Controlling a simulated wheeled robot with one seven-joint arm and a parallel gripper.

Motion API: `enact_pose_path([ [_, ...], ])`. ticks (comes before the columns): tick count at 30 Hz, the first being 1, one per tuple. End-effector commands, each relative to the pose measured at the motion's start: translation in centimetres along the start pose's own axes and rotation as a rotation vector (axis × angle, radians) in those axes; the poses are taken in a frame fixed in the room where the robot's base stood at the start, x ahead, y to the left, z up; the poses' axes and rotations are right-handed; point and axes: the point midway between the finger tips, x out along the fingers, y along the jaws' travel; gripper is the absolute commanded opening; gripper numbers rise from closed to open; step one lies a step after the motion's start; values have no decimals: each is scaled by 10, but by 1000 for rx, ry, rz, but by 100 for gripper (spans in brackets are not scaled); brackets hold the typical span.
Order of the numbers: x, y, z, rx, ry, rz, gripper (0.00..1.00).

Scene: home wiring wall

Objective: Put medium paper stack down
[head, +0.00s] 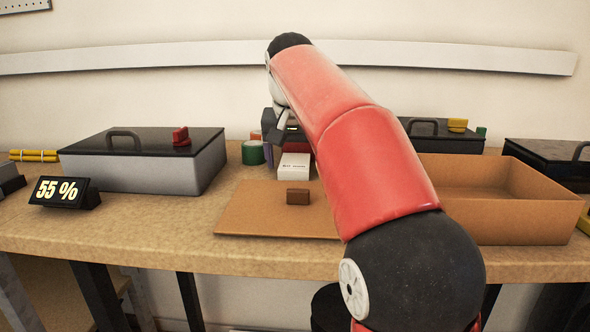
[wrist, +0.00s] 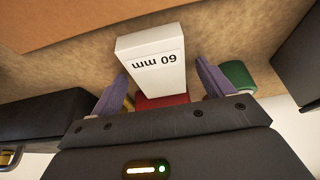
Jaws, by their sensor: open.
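A white block marked "60 mm" (head: 294,167), which may be the medium paper stack, stands on the wooden bench behind the brown board (head: 258,212). In the wrist view this white block (wrist: 152,50) lies ahead of and between my open fingertips, with visible gaps at both sides. My gripper (wrist: 161,72) is open, and nothing is clamped in it. A red item (wrist: 162,100) shows between the fingers, at the gripper side of the white block. In the head view my gripper (head: 284,134) is just behind the white block, partly hidden by my arm.
A green roll (head: 252,153) stands left of the white block. A small brown block (head: 298,197) lies on the board. A lidded grey box (head: 150,177) and a "55 %" display (head: 61,191) are left. An open brown tray (head: 480,225) is right.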

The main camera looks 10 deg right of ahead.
Motion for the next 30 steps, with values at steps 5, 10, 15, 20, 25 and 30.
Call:
enact_pose_path([
  [5,-1,0,0,0,0,0,80],
  [10,0,0,0,0,0,0,80],
  [15,2,0,1,0,0,1,80],
  [20,3,0,2,0,0,1,68],
  [25,3,0,2,0,-1,1,46],
  [30,3,0,2,0,0,1,26],
])
